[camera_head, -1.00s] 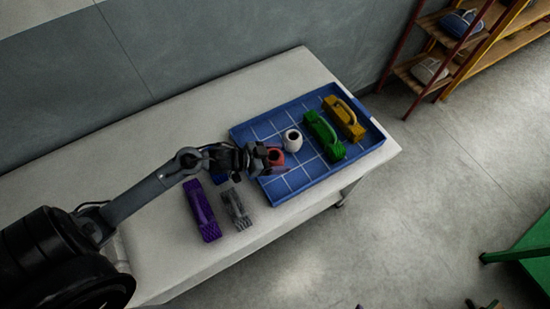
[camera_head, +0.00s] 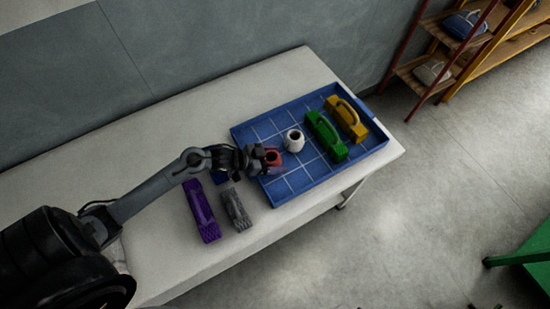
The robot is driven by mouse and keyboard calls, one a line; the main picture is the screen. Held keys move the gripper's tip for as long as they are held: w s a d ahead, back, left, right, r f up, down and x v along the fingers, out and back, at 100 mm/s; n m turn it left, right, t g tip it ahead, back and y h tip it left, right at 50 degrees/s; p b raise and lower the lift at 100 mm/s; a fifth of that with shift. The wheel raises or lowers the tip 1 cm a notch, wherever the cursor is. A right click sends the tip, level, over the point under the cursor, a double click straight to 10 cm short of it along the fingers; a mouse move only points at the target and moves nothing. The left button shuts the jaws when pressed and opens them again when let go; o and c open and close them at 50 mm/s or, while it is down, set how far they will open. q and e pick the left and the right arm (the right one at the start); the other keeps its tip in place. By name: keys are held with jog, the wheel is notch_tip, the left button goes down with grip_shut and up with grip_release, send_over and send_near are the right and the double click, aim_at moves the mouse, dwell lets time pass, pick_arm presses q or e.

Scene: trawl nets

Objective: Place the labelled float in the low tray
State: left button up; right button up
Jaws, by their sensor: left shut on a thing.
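The low blue tray (camera_head: 316,185) with a grid of pale lines lies at the right end of the table. My left gripper (camera_head: 263,158) is shut on a small red object (camera_head: 273,157) over the tray's left side. The gripper hides part of the red object, and I cannot tell whether it touches the tray floor. A white rounded piece (camera_head: 294,140) with a dark opening stands in the tray. No label is readable, so I cannot tell which thing is the labelled float. My right gripper is not in view.
A green handled block (camera_head: 327,137) and a yellow one (camera_head: 346,120) fill the tray's right side. A purple block (camera_head: 201,211), a grey block (camera_head: 236,210) and a mostly hidden blue item (camera_head: 220,178) lie on the table left of the tray. Shelves (camera_head: 462,45) stand beyond.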

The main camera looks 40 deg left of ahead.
pick_arm(q)
jog(key=o, duration=1.1)
jog(key=shift+f, duration=0.1)
jog(key=shift+c, duration=0.2)
jog(key=shift+s+a+r, duration=0.1)
jog(key=shift+s+r, duration=0.1)
jog(key=shift+r, duration=0.1)
jog(key=p+v, duration=0.2)
jog(key=v, duration=0.9)
jog(key=shift+s+a, duration=0.15)
jog(key=shift+s, duration=0.05)
